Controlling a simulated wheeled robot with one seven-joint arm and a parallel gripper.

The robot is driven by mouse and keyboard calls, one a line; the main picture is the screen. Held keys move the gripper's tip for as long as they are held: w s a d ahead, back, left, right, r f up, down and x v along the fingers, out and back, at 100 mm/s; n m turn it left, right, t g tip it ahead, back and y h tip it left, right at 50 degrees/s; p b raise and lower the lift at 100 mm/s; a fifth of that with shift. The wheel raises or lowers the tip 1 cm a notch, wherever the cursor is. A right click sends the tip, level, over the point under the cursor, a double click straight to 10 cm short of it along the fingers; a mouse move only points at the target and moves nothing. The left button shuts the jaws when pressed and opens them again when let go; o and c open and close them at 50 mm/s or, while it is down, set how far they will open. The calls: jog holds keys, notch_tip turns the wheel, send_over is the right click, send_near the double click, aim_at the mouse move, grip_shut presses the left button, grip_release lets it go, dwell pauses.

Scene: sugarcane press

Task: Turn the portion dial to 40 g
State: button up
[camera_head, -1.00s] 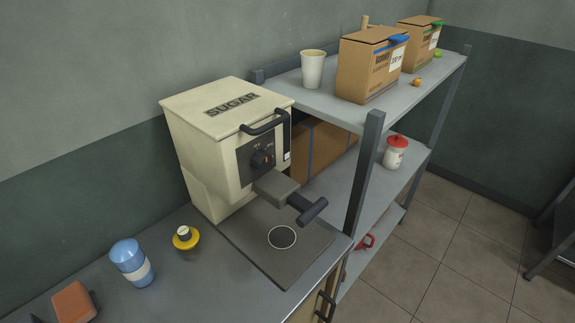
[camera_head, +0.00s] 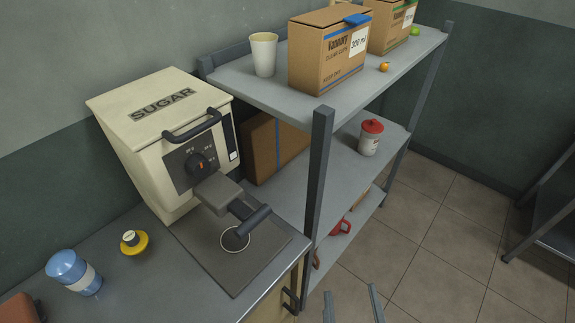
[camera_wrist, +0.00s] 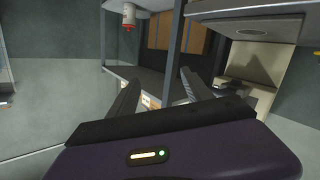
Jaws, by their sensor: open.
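The cream sugar dispenser (camera_head: 140,130) stands on the counter at left in the head view. Its dark front panel carries the round black portion dial (camera_head: 198,163) with a small orange-red mark; the labels around it are too small to read surely. My gripper (camera_head: 352,306) shows only as two grey fingertips at the bottom edge, apart, empty, low and right of the dispenser, well away from the dial. In the wrist view my gripper (camera_wrist: 160,95) has its two dark fingers spread with nothing between them. I cannot make out the dial there.
A grey lever with a black handle (camera_head: 250,212) juts out below the dial. The metal shelf (camera_head: 225,85) with its post (camera_head: 318,170) stands right of the dispenser, bearing a cup (camera_head: 263,54) and boxes. A blue-capped jar (camera_head: 75,272) and yellow item (camera_head: 134,242) sit on the counter.

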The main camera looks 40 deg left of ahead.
jog(key=w+a+r+n+g+y, duration=0.25)
jog(key=a+r+n, duration=0.2)
jog(key=a, duration=0.55)
jog(key=n+g+y+p, duration=0.1)
jog(key=n+g+y, duration=0.2)
jog(key=n+g, duration=0.55)
send_near(201, 170)
jog(key=s+a+n+t, duration=0.1)
jog(key=a+n+t, duration=0.1)
jog(key=t, duration=0.1)
jog(key=x, duration=0.3)
jog(key=f+p+x, duration=0.1)
jog(key=x, duration=0.2)
jog(key=shift+a+f, duration=0.1)
jog(key=shift+a, duration=0.2)
grip_shut()
